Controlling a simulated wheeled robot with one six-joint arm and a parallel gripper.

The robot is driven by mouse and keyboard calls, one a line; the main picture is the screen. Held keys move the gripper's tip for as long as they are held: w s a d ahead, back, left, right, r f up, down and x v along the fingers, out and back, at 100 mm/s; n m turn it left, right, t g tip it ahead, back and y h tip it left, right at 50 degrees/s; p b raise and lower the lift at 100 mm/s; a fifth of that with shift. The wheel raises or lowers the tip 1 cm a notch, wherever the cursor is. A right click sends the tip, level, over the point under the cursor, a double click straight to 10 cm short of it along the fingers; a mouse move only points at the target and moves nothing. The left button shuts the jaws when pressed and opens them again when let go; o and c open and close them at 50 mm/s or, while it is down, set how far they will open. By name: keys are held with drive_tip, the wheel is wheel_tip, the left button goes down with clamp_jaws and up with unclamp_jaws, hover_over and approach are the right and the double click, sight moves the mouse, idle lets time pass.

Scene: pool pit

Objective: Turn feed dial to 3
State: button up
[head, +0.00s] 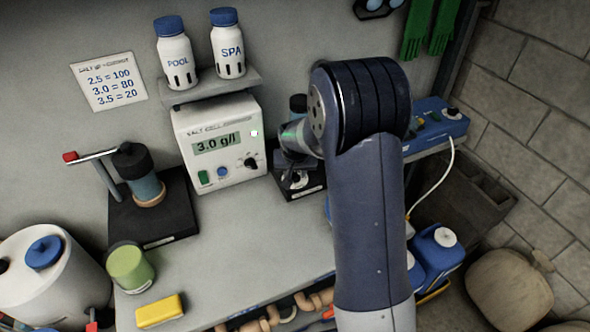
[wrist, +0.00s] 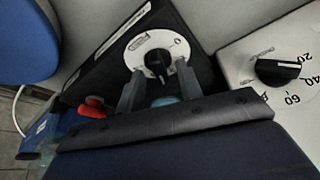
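The feed dial (wrist: 157,60) is likely the black knob on a round white plate, on a dark sloped panel. In the wrist view, my gripper (wrist: 159,68) is open, with one finger on each side of this knob; a visible gap stays between fingers and knob. The knob's markings are too small to read. In the head view, the white dial plate (head: 299,180) shows low on the dark unit, partly hidden by my gripper and arm.
A white controller box (head: 218,145) reading 3.0 g/l stands left of the dial. Its black knob (wrist: 278,71), with 20, 40 and 60 marks, is near in the wrist view. A dark stand (head: 155,215) is farther left.

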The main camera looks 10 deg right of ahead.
drive_tip(key=shift+f, duration=0.15)
clamp_jaws()
idle(0.4)
